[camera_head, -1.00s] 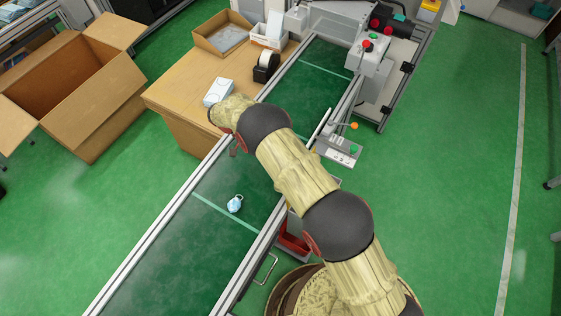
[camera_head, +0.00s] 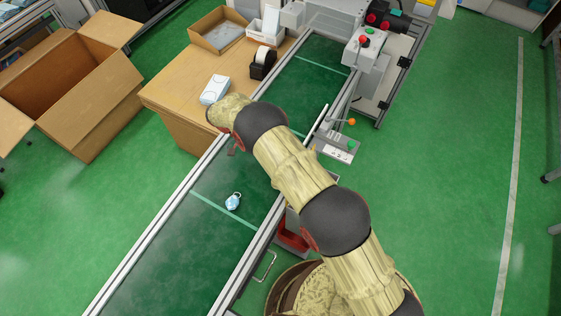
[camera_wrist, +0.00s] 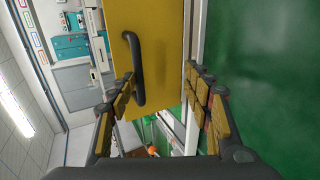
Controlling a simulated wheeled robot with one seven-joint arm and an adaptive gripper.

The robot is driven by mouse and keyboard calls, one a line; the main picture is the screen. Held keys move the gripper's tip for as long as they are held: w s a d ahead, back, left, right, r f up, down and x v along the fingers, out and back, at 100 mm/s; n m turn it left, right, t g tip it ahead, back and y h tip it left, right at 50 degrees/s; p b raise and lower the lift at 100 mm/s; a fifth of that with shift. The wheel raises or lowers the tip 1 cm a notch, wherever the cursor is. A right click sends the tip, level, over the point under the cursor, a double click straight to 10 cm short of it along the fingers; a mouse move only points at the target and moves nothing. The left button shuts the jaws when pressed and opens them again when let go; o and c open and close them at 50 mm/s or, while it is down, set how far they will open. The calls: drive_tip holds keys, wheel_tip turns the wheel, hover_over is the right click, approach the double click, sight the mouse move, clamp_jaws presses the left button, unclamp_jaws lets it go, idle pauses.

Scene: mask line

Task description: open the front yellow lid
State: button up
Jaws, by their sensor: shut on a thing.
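A flat yellow lid (camera_wrist: 160,35) with a black bar handle (camera_wrist: 135,70) fills the upper middle of the wrist view. My gripper (camera_wrist: 163,84) has one jointed finger on each side of the lid's lower part. The left finger's tip meets the lower end of the handle, and the right finger lies along the lid's right edge. The jaws stand apart but are shut on the lid. The exact contact on the right side is hard to see. In the head view my arm reaches up and left over the conveyor, and neither the gripper nor this lid shows clearly.
A green conveyor (camera_head: 165,250) carries a small light-blue item (camera_head: 233,201). A wooden table (camera_head: 185,95) holds a white box (camera_head: 215,90) and a tape dispenser (camera_head: 263,62). A cardboard box (camera_head: 65,100) stands left. The right floor is clear.

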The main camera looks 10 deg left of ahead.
drive_tip(key=v, duration=0.6)
drive_tip(key=shift+w+a, duration=0.1)
drive_tip(key=shift+a, duration=0.2)
drive_tip(key=shift+c, duration=0.3)
drive_tip(key=shift+a+r, duration=0.15)
drive_tip(key=shift+r, duration=0.1)
drive_tip(key=shift+w+r, duration=0.1)
drive_tip(key=d+r+n+t+y, duration=0.1)
drive_tip(key=d+r+y, duration=0.2)
drive_tip(key=d+r, duration=0.45)
drive_tip(key=d+r+y, duration=0.2)
drive_tip(key=d+r, duration=0.3)
drive_tip(key=r, duration=0.6)
drive_tip(key=d+r+n+t+y, duration=0.1)
drive_tip(key=d+r+y, duration=0.2)
drive_tip(key=d+r, duration=0.45)
drive_tip(key=s+d+r+n+t+y, duration=0.1)
drive_tip(key=s+d+r+t+y, duration=0.2)
drive_tip(key=s+d+r, duration=0.5)
drive_tip(key=s+d+n+t+y, duration=0.1)
drive_tip(key=s+d+t, duration=0.4)
drive_tip(key=s, duration=0.7)
drive_tip(key=shift+s+d, duration=0.2)
drive_tip(key=shift+s, duration=0.1)
